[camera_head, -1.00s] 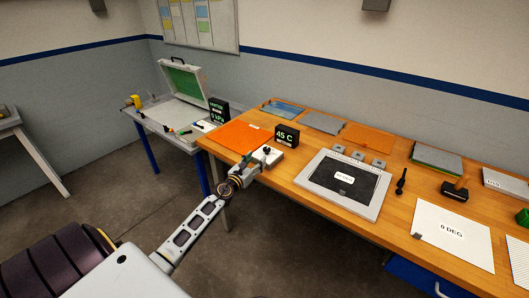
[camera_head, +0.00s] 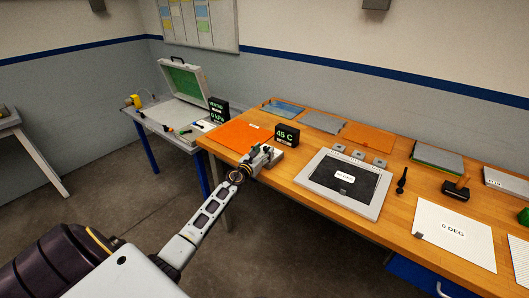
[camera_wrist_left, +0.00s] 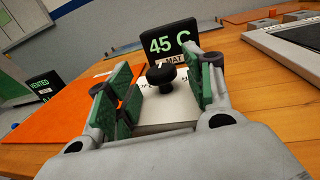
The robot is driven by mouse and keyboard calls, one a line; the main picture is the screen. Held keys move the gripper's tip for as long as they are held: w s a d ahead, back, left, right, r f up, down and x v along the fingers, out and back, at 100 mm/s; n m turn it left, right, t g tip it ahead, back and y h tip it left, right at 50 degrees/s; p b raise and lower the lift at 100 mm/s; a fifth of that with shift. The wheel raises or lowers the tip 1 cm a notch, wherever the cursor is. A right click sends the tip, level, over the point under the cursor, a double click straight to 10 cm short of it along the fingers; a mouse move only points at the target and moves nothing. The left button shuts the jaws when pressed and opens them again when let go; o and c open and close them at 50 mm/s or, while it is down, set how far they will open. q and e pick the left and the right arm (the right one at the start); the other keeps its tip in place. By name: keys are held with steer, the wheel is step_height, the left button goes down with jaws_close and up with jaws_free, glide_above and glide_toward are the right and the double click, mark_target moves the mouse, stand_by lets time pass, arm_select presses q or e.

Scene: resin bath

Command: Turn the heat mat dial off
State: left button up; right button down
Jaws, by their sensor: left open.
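The heat mat dial is a black knob (camera_wrist_left: 162,75) on a pale control box (camera_wrist_left: 165,112), in front of a black display (camera_head: 286,135) reading "45 C" with a "MAT" label in the left wrist view. The orange heat mat (camera_head: 240,135) lies to the left of the box. My left gripper (camera_head: 264,152) is at the box; in the left wrist view its green-padded fingers (camera_wrist_left: 160,85) are open, one on each side of the knob, with visible gaps. Whether the fingertips reach past the knob is unclear. The knob is mostly hidden by the gripper in the head view. My right gripper is not in view.
A framed dark panel (camera_head: 318,187) lies to the right on the wooden table (camera_head: 300,200). A black display (camera_head: 218,110) reading "VENTED" stands at the left near an open case (camera_head: 183,105). A white "0 DEG" sheet (camera_head: 430,238) lies farther right.

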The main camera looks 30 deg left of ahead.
arm_select(q)
steer(key=shift+w, duration=0.45)
steer(key=c, duration=1)
